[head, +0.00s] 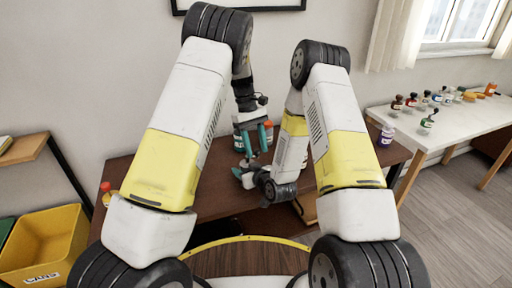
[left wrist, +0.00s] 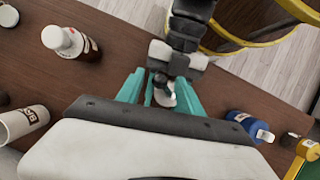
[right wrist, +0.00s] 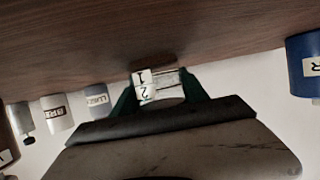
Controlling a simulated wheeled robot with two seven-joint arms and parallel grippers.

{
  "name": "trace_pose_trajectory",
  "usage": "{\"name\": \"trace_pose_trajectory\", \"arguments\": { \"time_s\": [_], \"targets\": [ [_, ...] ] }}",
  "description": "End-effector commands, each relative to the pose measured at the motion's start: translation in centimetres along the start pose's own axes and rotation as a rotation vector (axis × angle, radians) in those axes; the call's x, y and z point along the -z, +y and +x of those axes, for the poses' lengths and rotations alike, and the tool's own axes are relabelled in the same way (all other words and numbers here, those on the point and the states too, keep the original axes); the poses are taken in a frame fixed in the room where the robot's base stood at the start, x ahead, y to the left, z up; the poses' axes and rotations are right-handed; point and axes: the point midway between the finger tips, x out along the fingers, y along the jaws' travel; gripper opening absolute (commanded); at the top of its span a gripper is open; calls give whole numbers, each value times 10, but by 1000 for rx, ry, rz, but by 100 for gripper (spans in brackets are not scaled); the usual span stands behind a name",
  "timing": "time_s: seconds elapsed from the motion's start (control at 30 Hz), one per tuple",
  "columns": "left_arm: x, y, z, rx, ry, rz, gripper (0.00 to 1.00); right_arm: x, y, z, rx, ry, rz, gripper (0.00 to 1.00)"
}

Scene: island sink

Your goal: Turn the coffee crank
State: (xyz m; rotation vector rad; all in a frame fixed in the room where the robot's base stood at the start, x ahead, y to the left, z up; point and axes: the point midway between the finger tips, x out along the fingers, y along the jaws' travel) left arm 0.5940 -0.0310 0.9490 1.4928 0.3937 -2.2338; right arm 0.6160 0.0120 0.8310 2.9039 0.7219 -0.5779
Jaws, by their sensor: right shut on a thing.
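In the head view my left gripper (head: 256,140) points down over the brown table, its teal fingers spread apart. In the left wrist view a small grey-white rounded piece (left wrist: 164,97) shows between those fingers (left wrist: 160,90); I cannot tell whether they touch it. My right gripper (head: 243,176) is low at the table, just below the left one. Most of that object is hidden, and I cannot make out a crank handle clearly.
A yellow bin (head: 45,245) is at lower left. A white side table (head: 450,122) with small bottles is at right.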

Motion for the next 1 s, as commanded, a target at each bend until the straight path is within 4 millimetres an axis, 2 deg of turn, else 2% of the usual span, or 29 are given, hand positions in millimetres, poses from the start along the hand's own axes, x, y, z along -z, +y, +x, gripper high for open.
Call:
{"name": "trace_pose_trajectory", "arguments": {
  "time_s": [0.23,0.37,0.8,1.0],
  "targets": [
    [0,0,0,0,0,0,43,0,0,0,0,1,0,6],
    [0,0,-10,-2,1,0,43,0,0,0,0,1,0,6],
    [1,0,-96,-3,2,0,43,0,0,0,0,1,0,6],
    [1,0,-117,-1,1,0,43,0,0,0,0,1,0,6]
  ]
}}
